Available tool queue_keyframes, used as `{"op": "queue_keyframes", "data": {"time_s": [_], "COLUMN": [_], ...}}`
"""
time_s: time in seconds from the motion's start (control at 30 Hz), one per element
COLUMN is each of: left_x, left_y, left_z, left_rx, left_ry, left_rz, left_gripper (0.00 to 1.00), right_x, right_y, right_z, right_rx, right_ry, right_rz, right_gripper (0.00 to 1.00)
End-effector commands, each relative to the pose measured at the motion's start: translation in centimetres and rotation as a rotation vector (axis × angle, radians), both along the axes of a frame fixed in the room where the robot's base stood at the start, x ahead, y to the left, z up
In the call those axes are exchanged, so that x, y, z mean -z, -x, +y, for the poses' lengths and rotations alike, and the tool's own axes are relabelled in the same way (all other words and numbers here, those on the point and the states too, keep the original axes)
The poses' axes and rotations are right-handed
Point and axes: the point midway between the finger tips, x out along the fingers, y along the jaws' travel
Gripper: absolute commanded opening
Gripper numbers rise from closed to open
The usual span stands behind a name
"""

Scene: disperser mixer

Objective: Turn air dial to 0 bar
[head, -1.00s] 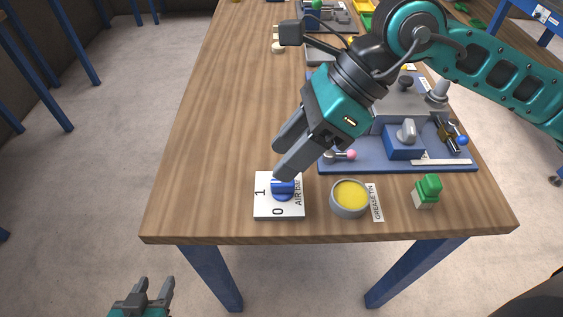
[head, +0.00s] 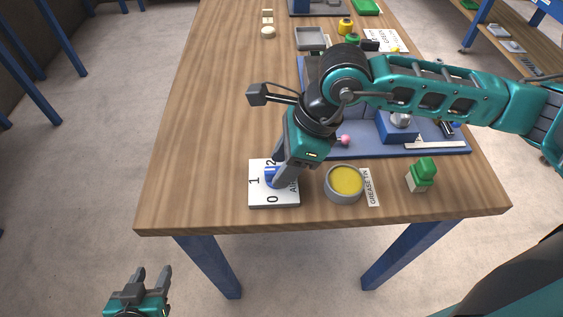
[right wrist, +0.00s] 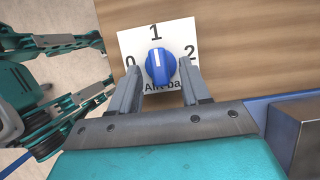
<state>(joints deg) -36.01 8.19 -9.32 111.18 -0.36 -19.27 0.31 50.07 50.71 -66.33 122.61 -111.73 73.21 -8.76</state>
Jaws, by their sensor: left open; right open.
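The air dial is a blue knob (right wrist: 159,67) on a white plate (head: 259,199) marked 0, 1 and 2, lying near the table's front left corner. In the right wrist view the knob's white pointer line is directed at the 1. My right gripper (right wrist: 156,82) is open, with one finger on each side of the knob; I cannot tell whether either finger touches it. In the head view this gripper (head: 275,174) partly hides the knob (head: 269,178) and the plate's label. My left gripper (head: 152,277) is open and empty, off the table's front edge at lower left.
A grease tin (head: 346,183) with yellow contents stands just right of the dial plate, with a green-and-white object (head: 421,174) further right. A blue tray (head: 440,149) with fittings lies behind them. The left side of the table (head: 205,110) is clear.

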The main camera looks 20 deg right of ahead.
Motion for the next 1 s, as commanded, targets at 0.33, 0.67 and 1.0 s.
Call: {"op": "queue_keyframes", "data": {"time_s": [0.33, 0.67, 1.0], "left_x": [-0.02, -0.13, -0.22], "left_y": [-0.03, -0.23, -0.36], "left_z": [0.0, 0.0, -0.01], "left_rx": [0.0, 0.0, 0.0], "left_ry": [0.0, 0.0, 0.0], "left_rz": [-0.001, -0.005, -0.008], "left_gripper": [0.47, 0.47, 0.47], "right_x": [0.92, 0.89, 0.89], "right_y": [-0.08, -0.08, -0.08], "right_z": [0.38, 0.35, 0.34], "right_rx": [-0.001, 0.0, 0.0], "right_ry": [0.0, 0.0, 0.0], "right_rz": [0.0, 0.0, 0.0], "right_gripper": [0.47, 0.23, 0.0]}}
